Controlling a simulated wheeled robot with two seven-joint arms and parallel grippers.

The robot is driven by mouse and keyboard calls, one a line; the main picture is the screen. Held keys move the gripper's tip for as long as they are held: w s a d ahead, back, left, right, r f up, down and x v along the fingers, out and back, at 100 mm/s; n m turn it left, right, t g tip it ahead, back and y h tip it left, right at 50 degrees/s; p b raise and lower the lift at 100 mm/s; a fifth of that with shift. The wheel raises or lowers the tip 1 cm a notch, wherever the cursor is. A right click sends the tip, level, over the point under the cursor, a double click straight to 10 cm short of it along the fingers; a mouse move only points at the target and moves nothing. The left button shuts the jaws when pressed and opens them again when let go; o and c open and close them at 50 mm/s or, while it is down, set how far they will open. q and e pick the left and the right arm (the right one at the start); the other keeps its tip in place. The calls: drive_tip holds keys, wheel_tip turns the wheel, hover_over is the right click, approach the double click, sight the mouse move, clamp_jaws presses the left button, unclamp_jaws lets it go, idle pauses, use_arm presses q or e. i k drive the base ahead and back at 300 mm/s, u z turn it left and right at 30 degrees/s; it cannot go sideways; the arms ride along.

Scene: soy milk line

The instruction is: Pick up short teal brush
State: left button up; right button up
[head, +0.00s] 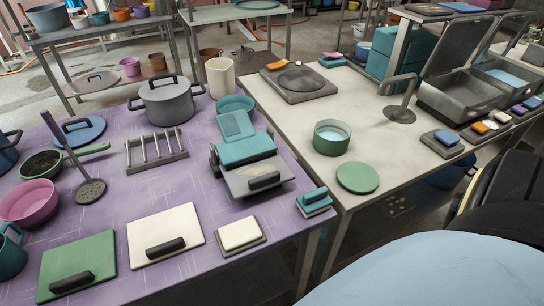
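A short teal block that looks like the brush (314,196) lies on a small grey holder at the right front corner of the purple table (205,205). It is apart from the teal press-like device (247,160) behind it to the left. A smaller teal and pink item (332,60) lies on the far side of the pale table; I cannot tell whether it is also a brush. Neither of my grippers is in view.
The pale table (290,115) stands to the right, with a green pot (332,137) and a green disc (357,177). A white board (165,234) and a cream block (239,233) lie left of the brush. A grey lidded pot (166,102) stands farther back.

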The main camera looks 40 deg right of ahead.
sight(314, 202)
drive_tip(key=u, duration=2)
drive_tip(key=k, duration=1.7)
drive_tip(key=z, duration=0.75)
